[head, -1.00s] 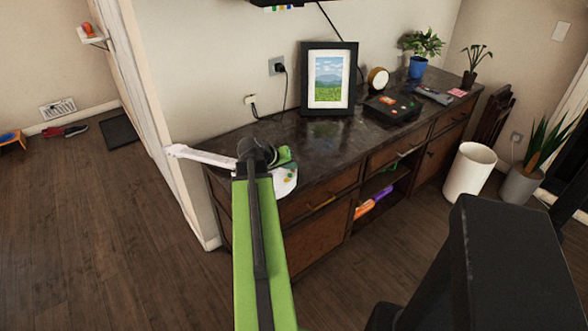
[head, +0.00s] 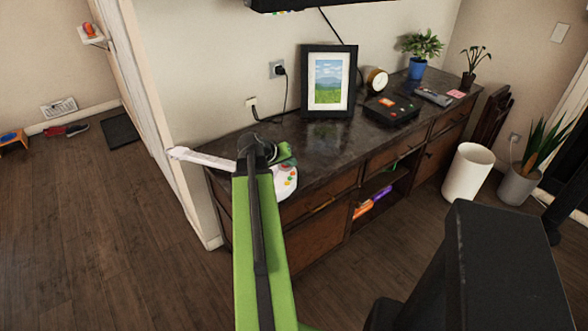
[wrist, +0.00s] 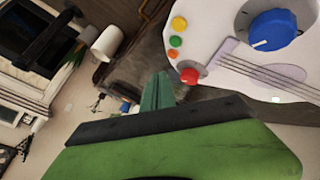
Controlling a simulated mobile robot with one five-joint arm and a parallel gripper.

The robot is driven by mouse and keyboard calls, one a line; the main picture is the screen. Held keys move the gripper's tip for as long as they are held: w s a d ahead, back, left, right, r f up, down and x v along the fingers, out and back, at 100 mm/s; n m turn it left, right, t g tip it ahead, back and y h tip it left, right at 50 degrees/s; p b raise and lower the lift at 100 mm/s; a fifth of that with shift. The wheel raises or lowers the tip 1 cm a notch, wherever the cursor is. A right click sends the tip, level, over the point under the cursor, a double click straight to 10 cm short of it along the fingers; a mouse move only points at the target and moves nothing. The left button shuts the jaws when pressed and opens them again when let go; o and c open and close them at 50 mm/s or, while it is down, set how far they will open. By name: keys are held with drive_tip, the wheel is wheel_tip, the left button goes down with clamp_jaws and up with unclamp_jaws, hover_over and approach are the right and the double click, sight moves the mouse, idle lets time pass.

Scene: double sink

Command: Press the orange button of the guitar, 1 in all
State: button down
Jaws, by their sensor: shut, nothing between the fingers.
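The white toy guitar (head: 289,188) lies at the near left end of the dark cabinet top, its neck (head: 203,159) pointing left. In the wrist view its body (wrist: 215,38) fills the upper right. My arm partly hides the guitar in the head view.
A picture frame (head: 329,82), a clock (head: 376,80) and a black box with buttons (head: 391,109) stand farther along the cabinet top (head: 330,145). A power cable (head: 284,105) hangs along the wall. A white bin (head: 467,173) stands on the floor at the right.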

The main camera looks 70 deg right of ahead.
wheel_tip(320, 180, up, 3)
drive_tip(key=p, duration=0.2)
drive_tip(key=shift+r+p, duration=0.2)
drive_tip(key=shift+p, duration=0.1)
idle(0.3)
